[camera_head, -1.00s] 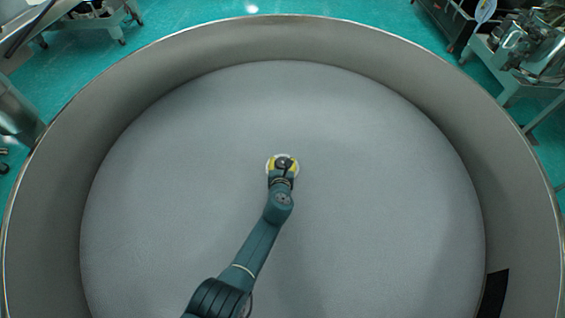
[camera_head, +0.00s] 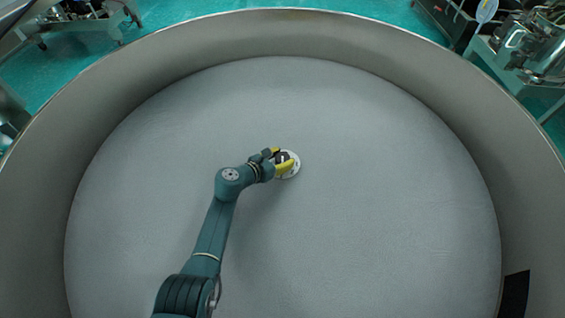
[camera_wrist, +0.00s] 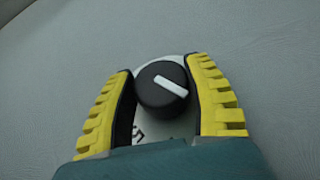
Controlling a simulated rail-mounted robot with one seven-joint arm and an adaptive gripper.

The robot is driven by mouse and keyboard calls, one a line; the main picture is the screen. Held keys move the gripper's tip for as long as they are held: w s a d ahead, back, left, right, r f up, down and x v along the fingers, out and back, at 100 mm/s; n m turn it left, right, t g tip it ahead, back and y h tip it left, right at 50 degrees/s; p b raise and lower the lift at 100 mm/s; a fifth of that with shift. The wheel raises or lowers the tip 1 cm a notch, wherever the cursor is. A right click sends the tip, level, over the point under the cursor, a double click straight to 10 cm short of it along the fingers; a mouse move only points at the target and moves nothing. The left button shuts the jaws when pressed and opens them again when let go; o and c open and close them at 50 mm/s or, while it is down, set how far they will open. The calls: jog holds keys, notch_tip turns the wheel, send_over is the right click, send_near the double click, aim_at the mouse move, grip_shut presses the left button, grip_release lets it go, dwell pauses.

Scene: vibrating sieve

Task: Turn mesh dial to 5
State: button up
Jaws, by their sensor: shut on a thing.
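The mesh dial is a round black knob (camera_wrist: 160,98) with a white pointer line, on a white disc (camera_head: 293,168) in the middle of the grey sieve floor. My gripper (camera_wrist: 162,70) has yellow ribbed fingers with dark inner pads, one on each side of the knob, closed on it. In the wrist view the pointer slants from upper left to lower right. Part of a printed number shows on the disc below the knob, too cut off to read surely. The other markings are hidden by the fingers and knob. In the head view my gripper (camera_head: 283,160) comes at the dial from the left.
A tall round metal wall (camera_head: 300,35) surrounds the wide, bare sieve floor (camera_head: 390,200). A dark patch (camera_head: 515,294) is on the wall at lower right. Metal equipment (camera_head: 530,45) stands outside on the teal floor, beyond the rim.

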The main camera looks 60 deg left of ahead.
jog(key=m+h+b, duration=0.1)
jog(key=h+b, duration=0.1)
jog(key=b, duration=0.1)
jog(key=f+m+h+b, duration=0.1)
jog(key=m+b, duration=0.1)
jog(key=b, duration=0.1)
jog(key=shift+a+t+h, duration=0.1)
jog(key=shift+t+h, duration=0.3)
jog(key=m+h+b, duration=0.2)
jog(key=b, duration=0.1)
jog(key=shift+r+b, duration=0.1)
jog(key=shift+b, duration=0.25)
jog(key=shift+r+m+h+b, duration=0.2)
jog(key=shift+m+h+b, duration=0.3)
jog(key=shift+b, duration=0.35)
jog(key=o, duration=1.2)
jog(key=shift+r, duration=0.1)
jog(key=shift+r, duration=0.1)
jog(key=v, duration=1.2)
